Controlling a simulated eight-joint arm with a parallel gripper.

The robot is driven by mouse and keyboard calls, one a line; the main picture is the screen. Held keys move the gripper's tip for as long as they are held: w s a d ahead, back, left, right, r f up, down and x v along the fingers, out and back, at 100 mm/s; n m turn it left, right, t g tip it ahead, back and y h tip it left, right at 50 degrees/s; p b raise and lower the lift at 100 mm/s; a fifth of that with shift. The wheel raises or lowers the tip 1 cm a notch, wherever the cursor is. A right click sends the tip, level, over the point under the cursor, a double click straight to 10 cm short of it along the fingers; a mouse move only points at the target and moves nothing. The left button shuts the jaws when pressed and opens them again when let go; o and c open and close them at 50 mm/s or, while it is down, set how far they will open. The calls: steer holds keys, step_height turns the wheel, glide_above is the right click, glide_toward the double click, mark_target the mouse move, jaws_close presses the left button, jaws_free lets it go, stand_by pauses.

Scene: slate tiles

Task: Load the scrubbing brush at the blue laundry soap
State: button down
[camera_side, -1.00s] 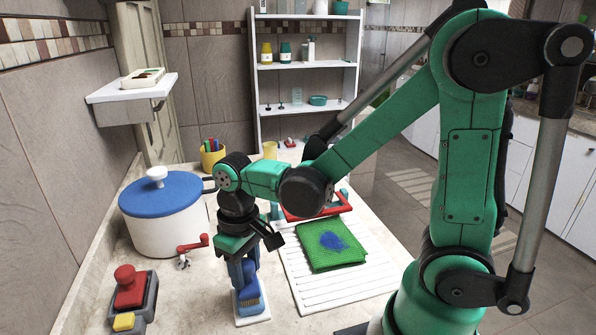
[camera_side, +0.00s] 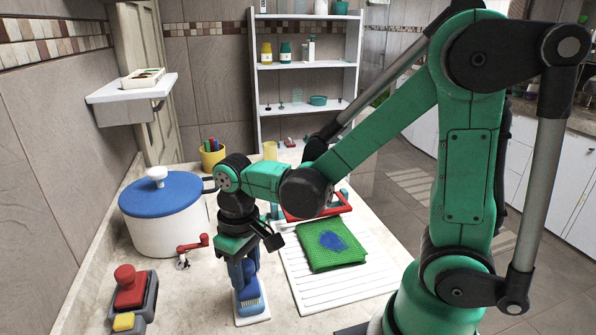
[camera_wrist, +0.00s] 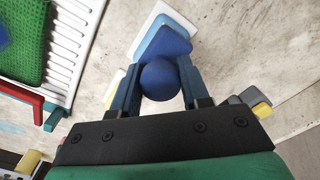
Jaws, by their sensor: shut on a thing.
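My gripper (camera_side: 246,272) points down at the front of the counter and is shut on the dark blue scrubbing brush (camera_side: 247,289). In the wrist view the brush's round knob (camera_wrist: 160,80) sits between my two fingers. Below the brush lies a lighter blue block, the laundry soap (camera_wrist: 149,43), on a white dish (camera_wrist: 148,24). The dish also shows in the side view (camera_side: 253,319). The brush covers most of the soap and is upright over it. I cannot tell for sure whether the bristles touch the soap.
A green cloth (camera_side: 318,258) with a blue patch lies on a white ribbed board (camera_side: 300,292) to the right. A white pot (camera_side: 160,234) with a blue lid stands to the left. A red-handled crank (camera_side: 193,243) and a grey block with a red knob (camera_side: 130,290) are nearby.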

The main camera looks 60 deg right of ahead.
steer(key=shift+r, duration=3.5)
